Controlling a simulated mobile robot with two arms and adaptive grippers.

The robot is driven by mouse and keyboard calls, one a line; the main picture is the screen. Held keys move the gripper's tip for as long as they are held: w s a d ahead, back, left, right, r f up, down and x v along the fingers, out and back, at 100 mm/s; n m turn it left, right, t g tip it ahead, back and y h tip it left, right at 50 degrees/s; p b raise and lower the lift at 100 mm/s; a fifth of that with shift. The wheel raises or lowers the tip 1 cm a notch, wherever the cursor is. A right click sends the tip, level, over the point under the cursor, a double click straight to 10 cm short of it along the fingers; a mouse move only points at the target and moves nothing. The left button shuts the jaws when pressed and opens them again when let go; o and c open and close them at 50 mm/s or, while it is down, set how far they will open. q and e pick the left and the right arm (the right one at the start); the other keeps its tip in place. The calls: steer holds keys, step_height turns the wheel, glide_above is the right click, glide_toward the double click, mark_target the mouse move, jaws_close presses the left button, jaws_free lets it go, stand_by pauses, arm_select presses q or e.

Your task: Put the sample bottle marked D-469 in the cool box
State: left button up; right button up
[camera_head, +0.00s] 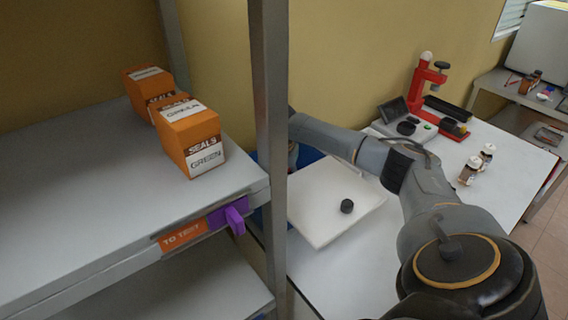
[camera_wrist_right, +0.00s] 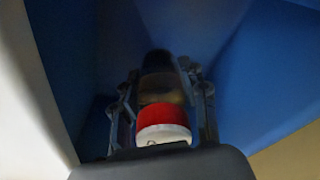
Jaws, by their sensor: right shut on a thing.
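In the right wrist view my right gripper (camera_wrist_right: 162,112) is shut on a bottle (camera_wrist_right: 160,88) with a brown body and a red and white end. Its far end is dark, and no marking is readable. The bottle is between blue walls, inside the blue cool box (camera_wrist_right: 255,75). In the head view the box (camera_head: 307,155) shows only in part behind the shelf post and my right arm, and the right gripper is hidden there. A white lid-like panel (camera_head: 318,222) with a black knob (camera_head: 347,206) lies beside the box. My left gripper is out of view.
Two brown bottles (camera_head: 470,170) stand on the white table (camera_head: 510,145), near a red stand device (camera_head: 420,90). A shelf (camera_head: 70,195) at left holds orange boxes (camera_head: 190,137). Its metal post (camera_head: 270,120) stands close to my right arm. More bottles (camera_head: 531,82) are on a back table.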

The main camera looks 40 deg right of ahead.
steer(key=shift+f, duration=1.1)
steer(key=shift+f, duration=0.1)
steer(key=o, duration=1.3)
steer(key=shift+o, duration=0.2)
steer(key=r, duration=0.4)
steer(key=a+r+b, duration=0.1)
steer(key=r, duration=0.7)
steer(key=shift+s+a+r, duration=0.1)
steer(key=shift+s+a, duration=0.05)
steer(key=shift+s, duration=0.2)
